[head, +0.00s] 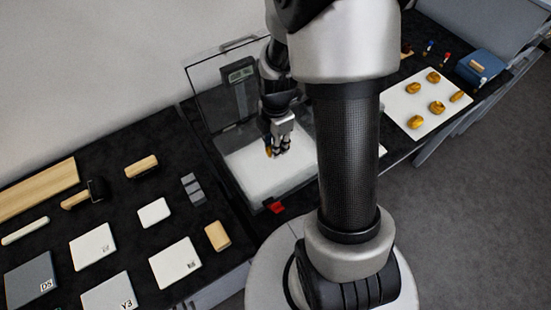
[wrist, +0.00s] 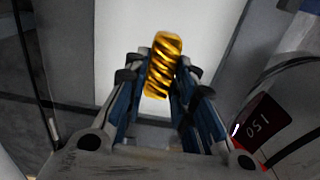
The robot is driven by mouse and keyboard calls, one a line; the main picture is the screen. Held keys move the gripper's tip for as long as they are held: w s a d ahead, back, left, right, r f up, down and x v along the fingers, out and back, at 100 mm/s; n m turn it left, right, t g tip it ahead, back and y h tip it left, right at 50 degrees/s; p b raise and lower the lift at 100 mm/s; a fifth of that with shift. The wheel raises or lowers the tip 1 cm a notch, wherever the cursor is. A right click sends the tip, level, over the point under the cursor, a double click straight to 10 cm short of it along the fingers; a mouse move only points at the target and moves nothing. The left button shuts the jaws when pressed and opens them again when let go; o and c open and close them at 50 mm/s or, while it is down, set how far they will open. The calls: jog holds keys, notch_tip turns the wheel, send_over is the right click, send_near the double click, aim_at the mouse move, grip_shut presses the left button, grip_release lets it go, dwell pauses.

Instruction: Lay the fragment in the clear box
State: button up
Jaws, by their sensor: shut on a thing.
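The fragment (wrist: 163,66) is a gold, spirally ribbed piece held between the fingertips of my gripper (wrist: 158,85) in the wrist view. In the head view my gripper (head: 278,147) hangs over the clear box (head: 219,114), with a bit of the gold fragment (head: 269,151) showing at its fingers. The box has transparent walls with dark edges and a white padded floor (head: 255,176). My gripper is shut on the fragment. I cannot tell whether the fragment touches the padding.
A white board (head: 413,121) with several gold pieces lies at the right, near a blue box (head: 481,67). On the left black table are white cards (head: 176,263), a brush (head: 82,194) and wooden blocks (head: 217,236). A red tag (head: 277,207) is at the box front.

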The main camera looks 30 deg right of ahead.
aim_at(276, 162)
jog(key=shift+f+b, duration=0.85)
jog(key=shift+f, duration=2.45)
jog(key=shift+f, duration=0.15)
jog(key=o, duration=0.8)
jog(key=shift+o, duration=0.2)
notch_tip(276, 162, up, 12)
jog(key=p, duration=0.3)
jog(key=shift+p, duration=0.35)
jog(key=s+a+r+m+t, duration=0.2)
jog(key=s+a+r+m, duration=0.3)
jog(key=s+r+m, duration=0.2)
jog(key=s+a+r+m+t, duration=0.2)
jog(key=s+a+r+m, duration=0.3)
jog(key=r+m, duration=0.6)
notch_tip(276, 162, up, 2)
jog(key=shift+s+r+t, duration=0.1)
jog(key=shift+s+t, duration=0.2)
jog(key=shift+s, duration=0.95)
